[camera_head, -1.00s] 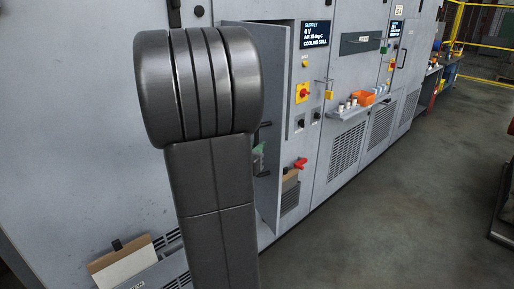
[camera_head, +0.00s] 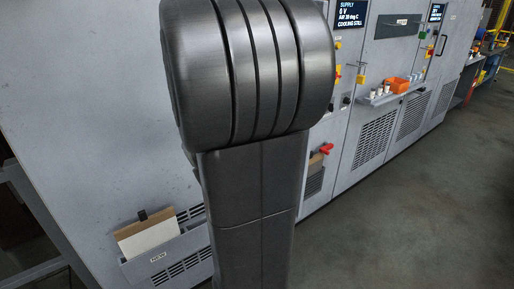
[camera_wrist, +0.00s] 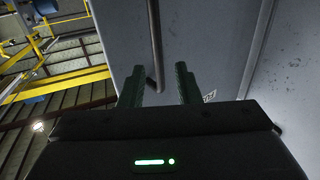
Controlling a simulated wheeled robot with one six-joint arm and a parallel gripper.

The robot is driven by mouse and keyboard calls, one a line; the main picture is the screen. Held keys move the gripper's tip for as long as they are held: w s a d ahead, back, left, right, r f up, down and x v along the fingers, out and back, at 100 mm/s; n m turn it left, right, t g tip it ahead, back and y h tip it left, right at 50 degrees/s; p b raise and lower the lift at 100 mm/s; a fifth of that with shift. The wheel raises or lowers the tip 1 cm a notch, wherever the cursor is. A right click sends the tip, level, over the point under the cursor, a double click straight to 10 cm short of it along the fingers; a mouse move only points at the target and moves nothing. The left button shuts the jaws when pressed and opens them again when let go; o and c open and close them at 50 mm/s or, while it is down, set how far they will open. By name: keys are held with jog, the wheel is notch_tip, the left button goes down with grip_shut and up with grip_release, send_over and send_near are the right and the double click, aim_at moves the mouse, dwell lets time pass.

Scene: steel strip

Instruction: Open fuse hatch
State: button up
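In the wrist view my gripper (camera_wrist: 159,82) has its two dark green fingers apart, with a gap between them. A dark bar handle (camera_wrist: 155,40) on a grey panel (camera_wrist: 205,50) runs down into that gap in the picture. I cannot tell how deep the bar sits between the fingers, and I see no finger pressed on it. A small label (camera_wrist: 209,96) shows beside the right finger. No hatch is clearly marked as the fuse hatch. In the head view my arm hides my gripper and the middle of the cabinet front.
A grey cabinet row (camera_head: 90,110) runs along the left and back. A holder marked NEW (camera_head: 165,255) with a pale card is low on it. A red handle (camera_head: 326,149) and an orange bin (camera_head: 397,85) show to the right. The floor (camera_head: 420,210) at right is clear.

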jog(key=v, duration=0.7)
jog(key=shift+b, duration=0.45)
jog(key=p+x, duration=0.2)
jog(key=x, duration=1.1)
jog(key=shift+w+d, duration=0.25)
jog(key=shift+w, duration=0.05)
